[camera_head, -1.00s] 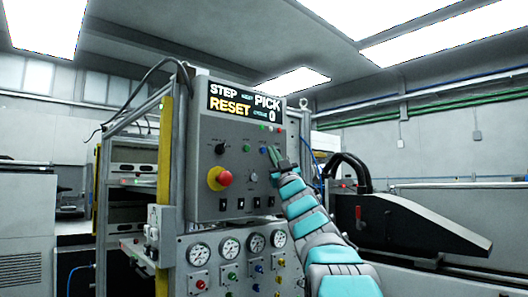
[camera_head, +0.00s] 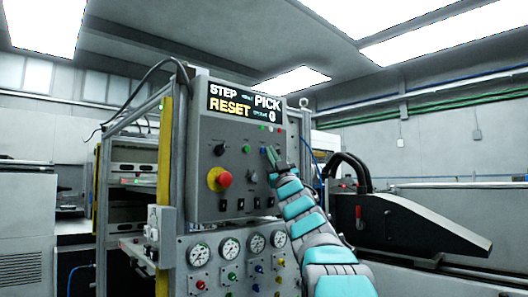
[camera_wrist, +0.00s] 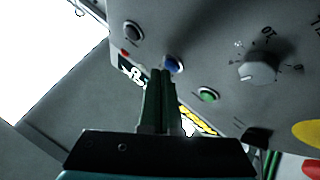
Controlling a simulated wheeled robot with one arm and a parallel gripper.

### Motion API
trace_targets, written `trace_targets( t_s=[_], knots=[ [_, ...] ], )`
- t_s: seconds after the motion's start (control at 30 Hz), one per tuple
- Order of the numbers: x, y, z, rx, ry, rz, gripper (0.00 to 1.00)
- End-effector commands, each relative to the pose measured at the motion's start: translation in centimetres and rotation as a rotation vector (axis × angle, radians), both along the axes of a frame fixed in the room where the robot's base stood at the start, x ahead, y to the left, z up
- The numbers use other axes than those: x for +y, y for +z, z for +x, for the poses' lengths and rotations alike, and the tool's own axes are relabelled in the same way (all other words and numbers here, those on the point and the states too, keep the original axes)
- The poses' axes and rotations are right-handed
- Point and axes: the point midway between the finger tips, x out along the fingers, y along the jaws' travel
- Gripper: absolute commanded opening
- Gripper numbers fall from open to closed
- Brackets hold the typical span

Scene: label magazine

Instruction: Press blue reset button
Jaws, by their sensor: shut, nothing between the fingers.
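The blue button (camera_wrist: 173,64) shows in the wrist view just beyond and slightly right of my fingertips. In the head view the blue button (camera_head: 262,150) sits on the grey control panel (camera_head: 205,130), close to the left of my fingertips. My gripper (camera_head: 268,151) is shut and empty, reaching up to the panel face from the lower right. Its dark green fingers (camera_wrist: 161,73) lie together in the wrist view and hide part of the panel. I cannot tell whether the tips touch the button. The display (camera_head: 243,103) reads STEP, PICK and RESET.
A green button (camera_wrist: 208,95) and a dark button (camera_wrist: 133,32) flank the blue one. A selector knob (camera_wrist: 258,70) is near. A red emergency stop (camera_head: 224,179) with a yellow collar sits lower left. Gauges (camera_head: 229,247) lie below. A black machine arm (camera_head: 400,225) stands right.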

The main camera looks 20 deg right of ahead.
Motion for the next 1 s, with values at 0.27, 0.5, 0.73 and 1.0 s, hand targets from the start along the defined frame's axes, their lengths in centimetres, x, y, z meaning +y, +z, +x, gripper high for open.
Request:
trace_targets(
  t_s=[0.27, 0.5, 0.73, 1.0],
  knots=[
    [0.04, 0.02, 0.16, 0.0, 0.0, 0.0, 0.0],
    [0.13, 0.02, 0.4, 0.0, 0.0, 0.0, 0.0],
    [0.22, 0.01, 0.65, 0.0, -0.001, -0.001, 0.0],
    [0.25, -0.02, 0.75, 0.0, -0.001, -0.001, 0.0]
  ],
)
